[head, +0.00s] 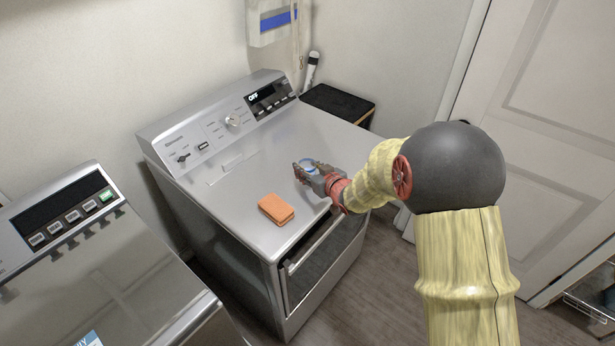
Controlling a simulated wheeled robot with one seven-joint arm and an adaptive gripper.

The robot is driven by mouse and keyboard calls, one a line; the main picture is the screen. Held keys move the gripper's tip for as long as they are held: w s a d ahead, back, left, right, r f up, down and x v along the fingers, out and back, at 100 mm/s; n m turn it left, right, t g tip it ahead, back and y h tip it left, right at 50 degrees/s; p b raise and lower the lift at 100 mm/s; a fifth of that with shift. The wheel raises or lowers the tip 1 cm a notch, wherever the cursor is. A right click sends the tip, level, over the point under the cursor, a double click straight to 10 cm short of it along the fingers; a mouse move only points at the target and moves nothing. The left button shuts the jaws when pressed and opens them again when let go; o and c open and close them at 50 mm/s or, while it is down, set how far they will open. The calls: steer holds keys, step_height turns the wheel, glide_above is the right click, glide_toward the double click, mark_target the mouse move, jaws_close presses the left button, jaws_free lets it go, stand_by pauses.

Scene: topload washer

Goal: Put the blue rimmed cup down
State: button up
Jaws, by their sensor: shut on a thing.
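The blue rimmed cup (310,164) is mostly hidden by my gripper; a bit of its blue and pale rim shows between the fingers. My gripper (307,171) is shut on the cup, over the grey top of the washer (250,187), right of the orange sponge. I cannot tell whether the cup touches the surface or is held just above it. My arm reaches in from the right.
An orange sponge (276,208) lies near the front edge of the washer top. The top is clear left of and behind my gripper. A control panel (225,118) rises along the back. A second machine (110,270) stands at the left. A black-topped stand (338,101) is behind.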

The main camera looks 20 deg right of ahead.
steer(key=shift+w+f+b, duration=0.1)
steer(key=shift+f+b, duration=0.25)
steer(key=shift+f, duration=1.3)
steer(key=shift+f, duration=0.15)
steer(key=o, duration=1.1)
steer(key=shift+o, duration=0.2)
